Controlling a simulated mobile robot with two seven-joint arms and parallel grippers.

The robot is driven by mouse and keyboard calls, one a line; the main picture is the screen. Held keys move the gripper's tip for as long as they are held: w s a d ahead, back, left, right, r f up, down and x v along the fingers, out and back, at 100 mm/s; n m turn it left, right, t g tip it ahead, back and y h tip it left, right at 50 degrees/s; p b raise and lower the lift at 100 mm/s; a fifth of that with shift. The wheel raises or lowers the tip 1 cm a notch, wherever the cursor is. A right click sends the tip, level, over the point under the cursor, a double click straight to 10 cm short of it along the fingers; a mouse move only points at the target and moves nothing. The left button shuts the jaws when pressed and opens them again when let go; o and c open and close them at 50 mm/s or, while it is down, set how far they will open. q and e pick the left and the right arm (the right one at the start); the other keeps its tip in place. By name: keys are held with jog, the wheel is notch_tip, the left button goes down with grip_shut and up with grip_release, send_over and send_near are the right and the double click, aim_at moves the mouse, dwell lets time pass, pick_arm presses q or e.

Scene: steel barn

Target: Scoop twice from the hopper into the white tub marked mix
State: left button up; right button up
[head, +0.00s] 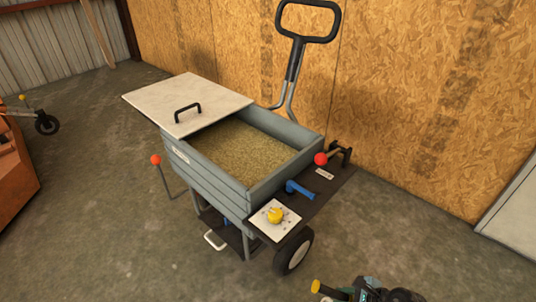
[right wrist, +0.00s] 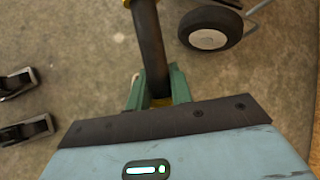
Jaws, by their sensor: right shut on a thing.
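The hopper (head: 215,182) is a grey slatted box on a wheeled cart, filled with tan grain (head: 243,153). Its pale lid (head: 183,101) with a black handle covers the back left part; the rest is open. My right gripper (head: 368,291) is at the bottom edge of the head view, in front of the cart. In the right wrist view its green fingers (right wrist: 158,92) are shut on a black handle (right wrist: 149,45) with a yellow end; the thing's other end is out of view, so I cannot confirm a scoop. No white tub and no left gripper show.
A cart wheel (head: 294,252) stands below. A tall handle (head: 308,25) rises behind. An orange machine (head: 14,165) is at left.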

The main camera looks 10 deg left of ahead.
pick_arm(q)
jog(key=shift+s, duration=0.15)
pick_arm(e)
jog(key=shift+r, duration=0.1)
